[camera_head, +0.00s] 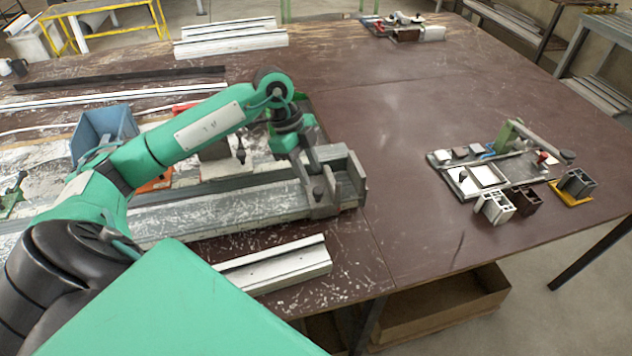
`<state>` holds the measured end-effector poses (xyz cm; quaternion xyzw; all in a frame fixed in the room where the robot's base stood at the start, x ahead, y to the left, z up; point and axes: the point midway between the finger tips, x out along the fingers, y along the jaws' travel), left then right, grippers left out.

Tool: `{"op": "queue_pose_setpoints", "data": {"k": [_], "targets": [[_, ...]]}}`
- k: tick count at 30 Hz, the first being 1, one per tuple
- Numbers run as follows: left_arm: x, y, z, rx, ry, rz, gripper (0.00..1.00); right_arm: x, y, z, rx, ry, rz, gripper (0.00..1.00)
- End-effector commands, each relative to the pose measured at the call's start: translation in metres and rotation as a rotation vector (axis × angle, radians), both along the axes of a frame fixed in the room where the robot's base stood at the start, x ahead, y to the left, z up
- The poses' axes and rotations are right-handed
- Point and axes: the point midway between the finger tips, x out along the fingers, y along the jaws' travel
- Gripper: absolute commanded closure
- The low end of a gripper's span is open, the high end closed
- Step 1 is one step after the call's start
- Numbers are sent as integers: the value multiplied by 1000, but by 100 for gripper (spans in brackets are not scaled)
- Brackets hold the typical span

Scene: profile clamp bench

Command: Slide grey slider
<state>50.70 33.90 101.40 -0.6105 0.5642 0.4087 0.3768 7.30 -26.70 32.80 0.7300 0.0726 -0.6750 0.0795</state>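A long grey metal clamp rail (225,213) lies along the front left of the bench. A grey block (352,165), which looks like the slider, sits at its right end. My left gripper (314,188) comes down from my green arm with its dark fingers at the left side of this block. The fingers look very close to the block or against it; I cannot tell whether they touch it. The fingers overlap with the grey metal, so their opening is unclear. My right gripper is not in view.
A blue bin (103,132) stands behind my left arm. A pale profile (275,265) lies in front of the rail. A small fixture board (490,172) with cut profile pieces (495,207) is at the right. The brown bench top (390,120) between is clear.

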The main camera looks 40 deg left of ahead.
Motion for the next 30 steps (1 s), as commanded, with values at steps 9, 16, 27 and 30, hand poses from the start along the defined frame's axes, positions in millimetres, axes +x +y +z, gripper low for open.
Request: {"op": "queue_pose_setpoints", "data": {"k": [9,16,27,30], "targets": [[2,-18,-43,-1,0,-1,67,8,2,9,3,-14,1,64],[2,-20,-49,0,0,-1,67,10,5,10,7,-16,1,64],[2,-20,-49,-1,-1,-1,100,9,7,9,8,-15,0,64],[2,-20,-49,-1,-1,-1,100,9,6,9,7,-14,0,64]]}}
